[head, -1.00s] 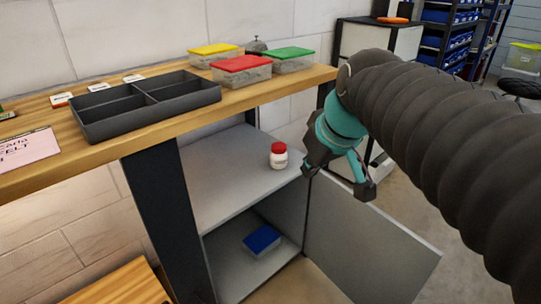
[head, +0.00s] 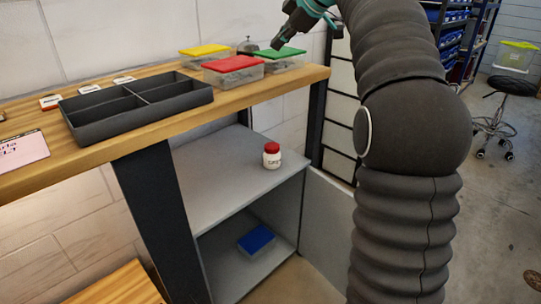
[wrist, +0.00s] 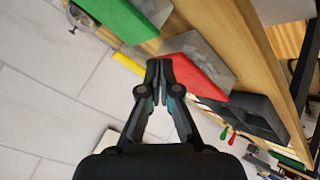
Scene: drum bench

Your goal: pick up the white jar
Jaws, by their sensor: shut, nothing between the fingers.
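The white jar (head: 271,160) with a red lid stands upright on the grey upper shelf (head: 215,185) of the open cabinet under the bench. My gripper (head: 281,42) is high above it, over the back of the bench near the green-lidded box. In the wrist view my gripper (wrist: 159,68) is shut with its fingertips together and nothing between them. The jar does not show in the wrist view.
Boxes with red (head: 233,64), green (head: 281,53) and yellow (head: 204,50) lids stand on the bench above the jar. A dark divided tray (head: 140,104) sits left of them. A blue box (head: 256,239) lies on the lower shelf. The cabinet door (head: 327,225) hangs open at right.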

